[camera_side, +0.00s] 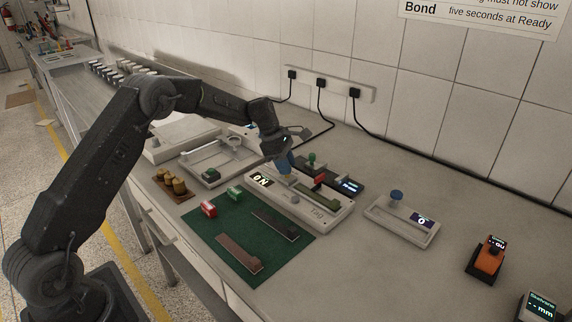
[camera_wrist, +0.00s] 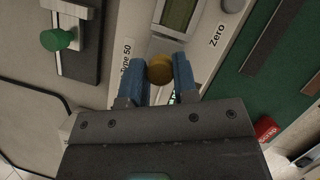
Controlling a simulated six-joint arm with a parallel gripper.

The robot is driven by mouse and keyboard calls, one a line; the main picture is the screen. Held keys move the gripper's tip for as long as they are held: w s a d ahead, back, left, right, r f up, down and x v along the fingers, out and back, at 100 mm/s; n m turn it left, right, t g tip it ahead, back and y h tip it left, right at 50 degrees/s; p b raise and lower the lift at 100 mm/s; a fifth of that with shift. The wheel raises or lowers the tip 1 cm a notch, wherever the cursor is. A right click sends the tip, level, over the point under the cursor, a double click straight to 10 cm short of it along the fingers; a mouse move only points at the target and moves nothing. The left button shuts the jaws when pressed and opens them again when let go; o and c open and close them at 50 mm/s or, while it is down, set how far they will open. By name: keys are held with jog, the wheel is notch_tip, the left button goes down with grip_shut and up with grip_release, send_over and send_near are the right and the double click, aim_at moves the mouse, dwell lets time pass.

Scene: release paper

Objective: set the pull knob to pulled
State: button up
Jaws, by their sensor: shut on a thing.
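The pull knob (camera_wrist: 160,69) is a round brass-coloured knob at the edge of a pale instrument (camera_side: 325,222). In the wrist view it sits between the blue fingers of my gripper (camera_wrist: 159,80), which is shut on it. In the side view my gripper (camera_side: 287,173) reaches down to the instrument's back left part, and its fingers largely hide the knob. A small display (camera_side: 262,180) beside it seems to read ON. How far the knob stands out cannot be told.
A green-knobbed dark device (camera_side: 345,185) stands close behind. A blue-knobbed tray (camera_side: 402,222) and an orange device (camera_side: 486,262) stand to the right. A green mat (camera_side: 240,240) with strips and small blocks lies in front, beside a rack of brass weights (camera_side: 172,184).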

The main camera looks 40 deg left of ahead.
grip_shut()
jog(key=a, duration=0.8)
jog(key=shift+a, duration=0.4)
jog(key=shift+d, duration=0.1)
jog(key=o, duration=0.6)
grip_release()
jog(key=v, duration=1.3)
jog(key=shift+r, duration=0.35)
jog(key=shift+s, duration=0.1)
